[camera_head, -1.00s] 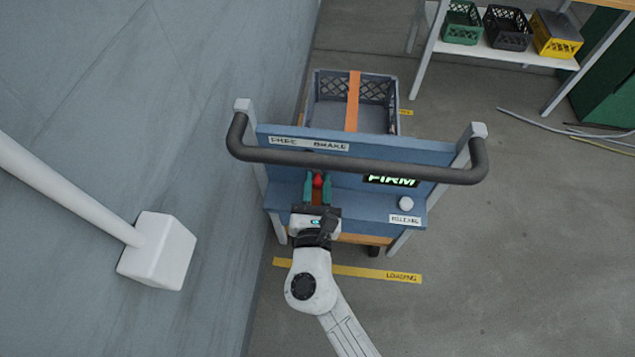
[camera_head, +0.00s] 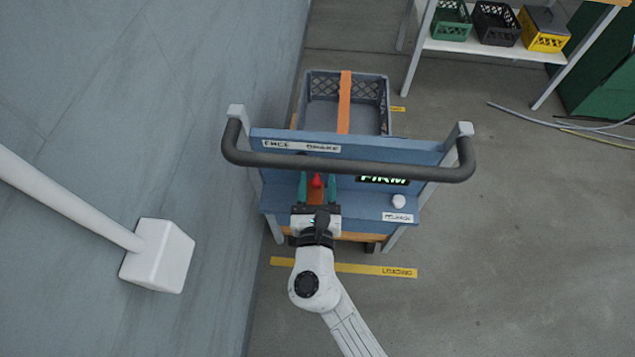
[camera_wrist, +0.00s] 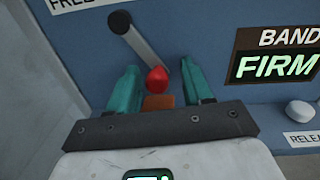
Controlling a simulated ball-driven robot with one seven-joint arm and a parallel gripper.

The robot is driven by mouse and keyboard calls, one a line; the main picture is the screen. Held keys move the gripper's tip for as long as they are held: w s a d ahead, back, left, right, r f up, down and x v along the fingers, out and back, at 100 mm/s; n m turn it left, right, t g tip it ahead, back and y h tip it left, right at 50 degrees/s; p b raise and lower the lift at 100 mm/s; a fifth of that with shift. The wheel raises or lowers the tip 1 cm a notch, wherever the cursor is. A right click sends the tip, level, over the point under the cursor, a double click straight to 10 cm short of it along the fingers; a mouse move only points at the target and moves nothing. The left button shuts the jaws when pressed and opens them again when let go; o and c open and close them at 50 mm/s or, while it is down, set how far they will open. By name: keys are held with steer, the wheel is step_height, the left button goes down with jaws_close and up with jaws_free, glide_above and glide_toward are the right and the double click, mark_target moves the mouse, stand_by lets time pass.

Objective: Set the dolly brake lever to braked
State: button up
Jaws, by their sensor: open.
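The brake lever is a grey bar (camera_wrist: 138,40) with a red knob (camera_wrist: 157,80), mounted on the dolly's blue panel (camera_head: 400,152). In the wrist view the bar slants from a pivot at upper left down to the knob at lower right. My gripper (camera_wrist: 159,70) is open, its teal fingers on either side of the knob, with gaps visible on both sides. In the head view the red knob (camera_head: 316,181) also shows between the fingers. A label above reads FREE at left (camera_head: 276,144) and BRAKE at right (camera_head: 322,148). The handlebar hides the lever's upper part there.
A dark handlebar (camera_head: 350,168) arches above the panel. A lit FIRM display (camera_head: 383,180) and white release button (camera_head: 398,201) are right of the lever. A grey crate (camera_head: 371,100) with an orange band (camera_head: 345,100) rides behind. A wall (camera_head: 200,90) stands close at left.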

steer(key=s, duration=1)
steer(key=shift+s+d, duration=0.2)
steer(key=shift+s, duration=0.2)
